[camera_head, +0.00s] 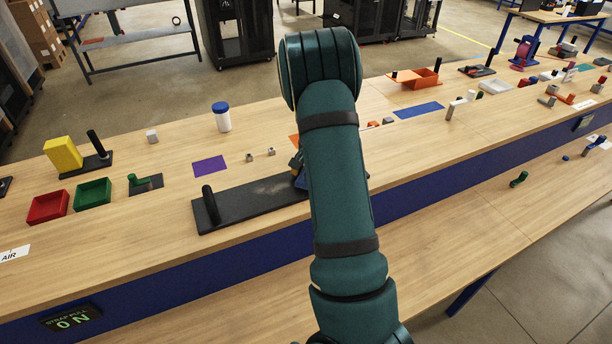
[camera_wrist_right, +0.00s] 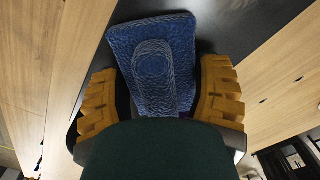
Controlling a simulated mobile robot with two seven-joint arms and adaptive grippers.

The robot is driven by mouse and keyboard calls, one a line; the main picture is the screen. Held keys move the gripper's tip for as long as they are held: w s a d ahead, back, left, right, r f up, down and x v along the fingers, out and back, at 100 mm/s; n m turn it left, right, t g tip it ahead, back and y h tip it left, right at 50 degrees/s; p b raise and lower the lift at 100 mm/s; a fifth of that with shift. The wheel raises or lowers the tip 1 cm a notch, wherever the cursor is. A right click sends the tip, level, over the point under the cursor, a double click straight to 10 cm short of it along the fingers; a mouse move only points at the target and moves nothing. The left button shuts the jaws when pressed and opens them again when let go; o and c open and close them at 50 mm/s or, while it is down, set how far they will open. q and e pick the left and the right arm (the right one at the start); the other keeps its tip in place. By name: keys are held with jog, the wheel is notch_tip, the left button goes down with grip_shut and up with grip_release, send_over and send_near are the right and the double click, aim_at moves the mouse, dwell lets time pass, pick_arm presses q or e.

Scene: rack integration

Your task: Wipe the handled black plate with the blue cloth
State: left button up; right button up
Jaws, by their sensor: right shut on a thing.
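The handled black plate (camera_head: 245,203) lies flat on the upper bench, its upright black handle (camera_head: 211,205) at the left end. A pale dusty smudge (camera_head: 275,187) shows on its surface near my arm. My right gripper (camera_wrist_right: 160,92) is shut on the blue cloth (camera_wrist_right: 175,40), a textured pad with a raised grip between the yellow fingers. The cloth is over the plate, whose dark surface (camera_wrist_right: 222,18) shows beside it; contact cannot be told. In the head view, my right arm hides most of the gripper, cloth and the plate's right end. My left gripper is not in view.
Two small nuts (camera_head: 250,157) and a purple mat (camera_head: 210,166) lie behind the plate. A white jar with a blue lid (camera_head: 222,118) stands farther back. Red (camera_head: 48,207) and green (camera_head: 93,194) trays sit at the left. The bench's front edge is close to the plate.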

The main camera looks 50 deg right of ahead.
aim_at(255, 197)
jog(key=shift+a, duration=0.1)
jog(key=shift+w+a+f+p, duration=0.1)
jog(key=shift+w+a+p, duration=0.3)
jog(key=shift+a, duration=0.4)
jog(key=shift+w+a+p, duration=0.15)
jog(key=shift+w+a, duration=0.3)
jog(key=shift+a, duration=0.3)
jog(key=shift+w+a+p, duration=0.35)
jog(key=shift+a, duration=0.3)
jog(key=shift+w+a+p, duration=0.3)
jog(key=shift+w+a, duration=0.05)
jog(key=shift+a, duration=0.3)
jog(key=shift+w+a+p, duration=0.25)
jog(key=shift+w+a, duration=0.2)
jog(key=shift+a, duration=0.35)
jog(key=shift+w+a+p, duration=0.25)
jog(key=shift+w+a, duration=0.2)
jog(key=shift+a, duration=0.35)
jog(key=shift+w+a+p, duration=0.3)
jog(key=shift+w+a, duration=0.05)
jog(key=shift+a, duration=0.3)
jog(key=shift+w+a+p, duration=0.25)
jog(key=shift+w+a, duration=0.1)
jog(key=shift+a, duration=0.25)
jog(key=shift+w+a+p, duration=0.2)
jog(key=shift+w+a, duration=0.25)
jog(key=shift+a, duration=0.4)
jog(key=shift+w+a+p, duration=0.2)
jog(key=shift+w+a, duration=0.2)
jog(key=shift+a, duration=0.4)
